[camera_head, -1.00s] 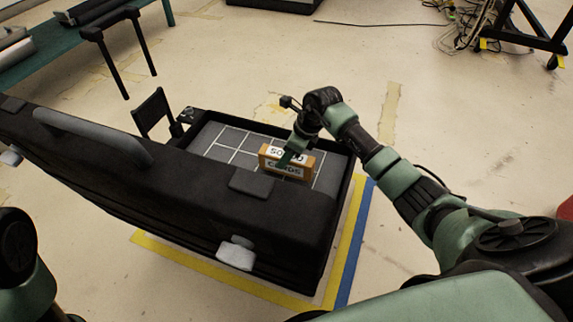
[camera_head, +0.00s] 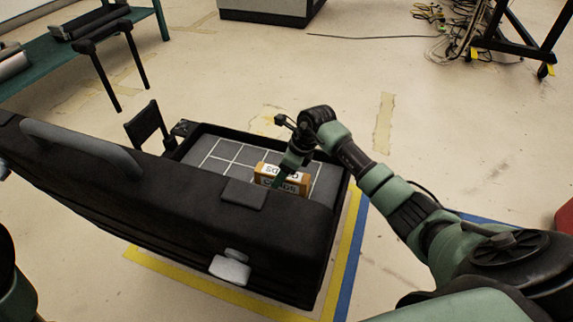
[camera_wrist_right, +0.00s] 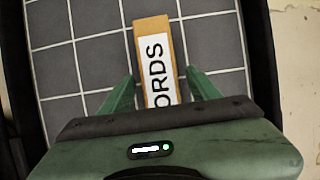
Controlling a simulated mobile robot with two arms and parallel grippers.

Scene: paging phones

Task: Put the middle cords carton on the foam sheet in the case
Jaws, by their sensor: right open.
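The cords carton (camera_head: 268,172) is orange-brown with a white label. It stands inside the open black case (camera_head: 338,190), on the grey foam sheet with white grid lines (camera_head: 215,160). The raised lid hides its lower front. In the right wrist view the carton (camera_wrist_right: 153,60) shows the letters "ORDS" and lies over the gridded foam (camera_wrist_right: 100,63). My right gripper (camera_wrist_right: 158,92) is open, with one finger on each side of the carton's near end and gaps visible on both sides. My left gripper is out of view; only part of my left arm shows at the left edge.
The case's lid (camera_head: 130,180) stands raised on the near side, with a grey handle (camera_head: 80,145). Yellow and blue tape (camera_head: 350,250) marks the floor around the case. A green table (camera_head: 70,55) is at the back left. Cables lie near a black stand (camera_head: 525,45).

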